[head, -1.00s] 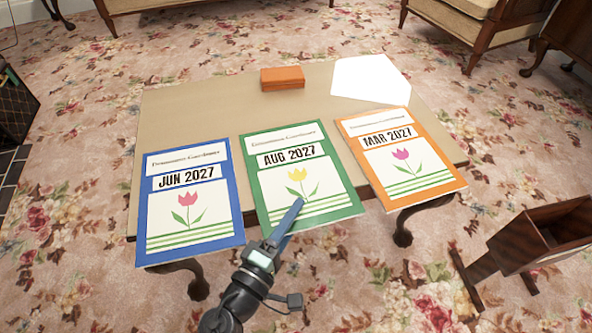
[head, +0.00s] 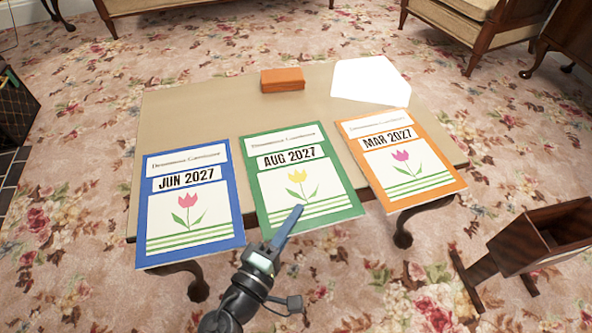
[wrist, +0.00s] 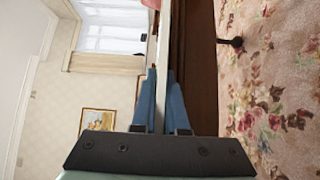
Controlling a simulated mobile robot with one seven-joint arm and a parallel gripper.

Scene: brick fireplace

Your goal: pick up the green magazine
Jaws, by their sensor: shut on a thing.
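The green magazine (head: 345,202), marked AUG 2027 with a yellow tulip, lies on the table between the blue and orange ones. Its near edge sticks out past the table's front edge. My gripper (head: 298,209) is at this near edge, one finger showing over the cover. In the wrist view, the two blue fingers of my gripper (wrist: 161,75) are shut on the magazine's thin pale edge (wrist: 164,45), one on each side. The lower finger is hidden in the head view.
A blue magazine (head: 233,210) lies close on the left and an orange magazine (head: 448,178) on the right. An orange box (head: 283,79) and a white sheet (head: 370,80) are at the back of the tan table (head: 200,110). A wooden stand (head: 540,235) is on the floor at right.

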